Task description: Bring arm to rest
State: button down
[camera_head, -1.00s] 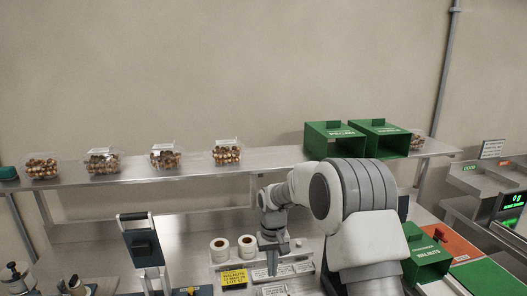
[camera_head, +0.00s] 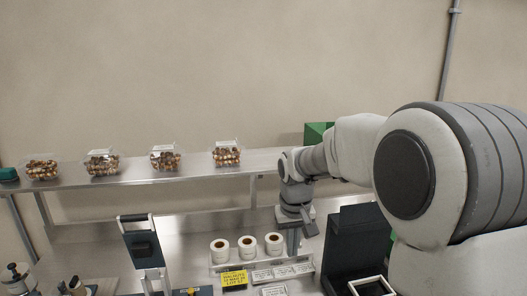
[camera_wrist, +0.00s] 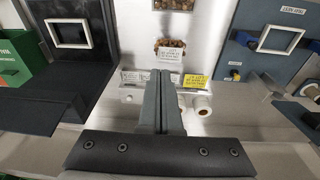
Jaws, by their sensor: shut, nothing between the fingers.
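My gripper (camera_head: 296,221) hangs over the steel bench, in front of the shelf, right of the label rolls in the head view. In the wrist view my gripper (camera_wrist: 164,78) has its two fingers together with nothing between them. My large arm links fill the right of the head view and hide much of what lies behind them, including most of a green box (camera_head: 316,134) on the shelf.
Several clear clamshells of nuts (camera_head: 226,153) stand on the shelf (camera_head: 190,175). Label rolls (camera_head: 247,249) and a yellow sign (camera_head: 234,279) sit on the bench. A black stand (camera_head: 350,240) is close right of my gripper. A blue device (camera_head: 143,248) stands at left.

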jog(key=s+d+r+t, duration=0.2)
jog(key=s+d+r, duration=0.2)
jog(key=s+r, duration=0.6)
jog(key=s+d+f+m+t, duration=0.1)
jog(key=s+d+t, duration=0.1)
jog(key=s, duration=1.3)
jog(key=shift+s+d+f+m, duration=0.3)
jog(key=shift+d+m, duration=0.1)
jog(key=shift+d, duration=0.15)
jog(key=shift+w+a, duration=0.1)
jog(key=shift+a, duration=0.05)
